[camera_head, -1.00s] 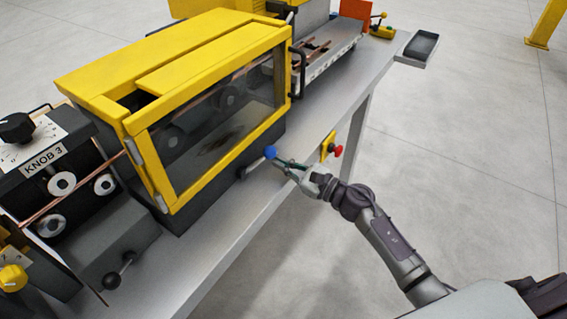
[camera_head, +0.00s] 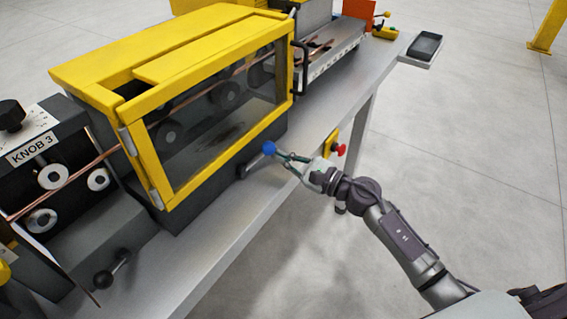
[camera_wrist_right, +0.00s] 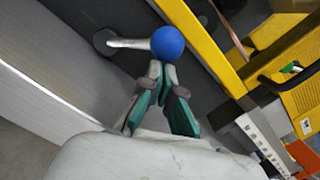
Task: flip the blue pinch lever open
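The blue pinch lever shows its round blue knob (camera_head: 269,148) on a grey arm at the lower front of the yellow-framed machine. In the right wrist view the blue knob (camera_wrist_right: 168,43) is just beyond my fingertips, its pale arm running left to a dark round pivot. My right gripper (camera_head: 281,156) reaches it from the right. In the right wrist view the right gripper (camera_wrist_right: 162,72) has green-padded fingers that come together at the tips, close behind the knob. The knob is not between them; contact cannot be told. My left gripper is not in view.
The yellow-framed machine cover (camera_head: 150,150) with clear panes stands behind the lever. A red knob (camera_head: 340,149) is just right of my right gripper, at the table edge (camera_head: 238,235). A black-knobbed lever (camera_head: 103,279) is at lower left. Open floor lies to the right.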

